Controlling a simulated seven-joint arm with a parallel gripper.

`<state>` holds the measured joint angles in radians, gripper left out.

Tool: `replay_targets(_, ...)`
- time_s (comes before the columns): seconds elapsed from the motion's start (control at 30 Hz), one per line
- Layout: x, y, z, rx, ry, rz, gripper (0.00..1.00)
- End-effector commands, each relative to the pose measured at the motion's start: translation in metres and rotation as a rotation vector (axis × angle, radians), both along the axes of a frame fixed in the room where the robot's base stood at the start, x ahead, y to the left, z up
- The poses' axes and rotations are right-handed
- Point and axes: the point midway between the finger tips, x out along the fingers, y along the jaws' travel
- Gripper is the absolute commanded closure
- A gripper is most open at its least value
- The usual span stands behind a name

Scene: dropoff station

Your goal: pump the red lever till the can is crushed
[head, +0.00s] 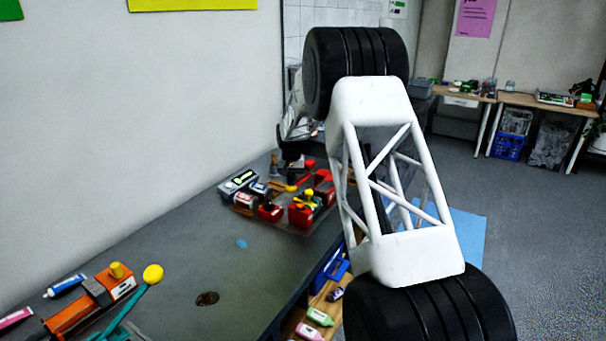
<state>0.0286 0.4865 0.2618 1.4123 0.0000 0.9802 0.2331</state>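A red device (312,208) with yellow parts on top stands on a board at the far end of the grey bench. A red bar that looks like the red lever (305,180) slants behind it, with a yellow knob (291,188) at its left end. A white-and-red can (245,200) and a blue-and-white can (258,188) lie to its left; I cannot tell which is being crushed, and neither looks clearly flattened at this size. My white lattice arm link covers the area right of the device. Dark and silver parts behind my arm, above the device, may be my gripper; its fingers cannot be made out.
An orange device (78,312) with a teal lever (128,312) and yellow knob stands at the near left, beside a blue tube (65,285). The bench (180,245) between the devices is mostly clear. A wooden shelf (290,325) below holds bottles. A wall runs along the left.

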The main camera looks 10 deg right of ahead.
Motion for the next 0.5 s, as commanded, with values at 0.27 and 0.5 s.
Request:
replay_targets(0.27,0.0,-0.001,-0.014,0.0,0.003,-0.001,1.0)
replay_targets(0.5,0.0,-0.002,-0.027,0.0,0.004,-0.001,1.0)
